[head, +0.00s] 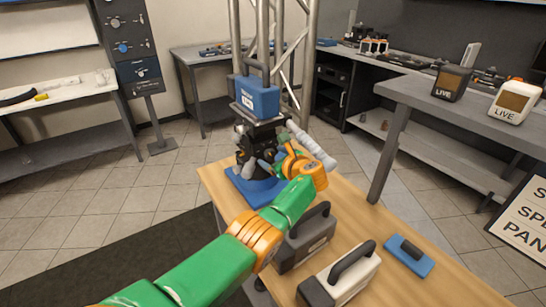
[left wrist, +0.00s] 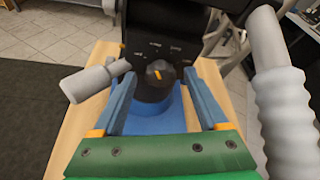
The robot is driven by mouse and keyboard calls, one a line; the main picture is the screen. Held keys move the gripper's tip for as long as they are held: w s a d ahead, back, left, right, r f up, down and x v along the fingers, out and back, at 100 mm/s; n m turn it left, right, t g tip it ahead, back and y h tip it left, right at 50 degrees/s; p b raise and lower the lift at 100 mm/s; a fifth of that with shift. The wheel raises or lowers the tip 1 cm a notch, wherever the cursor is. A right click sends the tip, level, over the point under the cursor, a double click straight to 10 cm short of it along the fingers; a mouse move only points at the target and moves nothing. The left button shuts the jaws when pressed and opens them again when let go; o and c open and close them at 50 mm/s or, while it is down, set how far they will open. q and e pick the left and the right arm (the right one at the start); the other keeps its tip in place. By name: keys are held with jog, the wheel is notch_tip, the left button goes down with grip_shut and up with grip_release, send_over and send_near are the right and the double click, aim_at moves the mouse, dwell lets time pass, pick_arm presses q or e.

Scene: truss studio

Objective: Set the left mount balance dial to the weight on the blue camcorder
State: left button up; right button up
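The blue camcorder (head: 262,98) sits on top of the black mount (head: 257,138), which stands on a blue base at the table's far end. A small white label (head: 248,101) is on its side, too small to read. In the left wrist view the mount's dark balance dial (left wrist: 158,78) faces me. Its orange pointer points up, tilted slightly left, below several small white marks that I cannot read. My left gripper (head: 266,168) is at the mount. Its two blue-grey fingers (left wrist: 161,88) are open, one on each side of the dial, with visible gaps. My right gripper is not in view.
Two grey handles stick out from the mount, left (left wrist: 88,84) and right (left wrist: 285,95). On the wooden table (head: 215,180) are a dark camcorder (head: 306,240), a white-grey one (head: 345,278) and a blue plate (head: 408,257). A metal truss stands behind.

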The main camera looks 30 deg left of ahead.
pick_arm(q)
jog(key=shift+d+r+p, duration=0.15)
jog(key=shift+r+p, duration=0.05)
jog(key=shift+p, duration=0.1)
jog(key=shift+r+p+v, duration=0.2)
jog(key=shift+p+v, duration=0.95)
jog(key=shift+p, duration=0.05)
jog(key=v, duration=0.4)
jog(key=shift+s+d+f, duration=0.15)
jog(key=shift+d+f, duration=0.05)
jog(key=shift+p, duration=0.35)
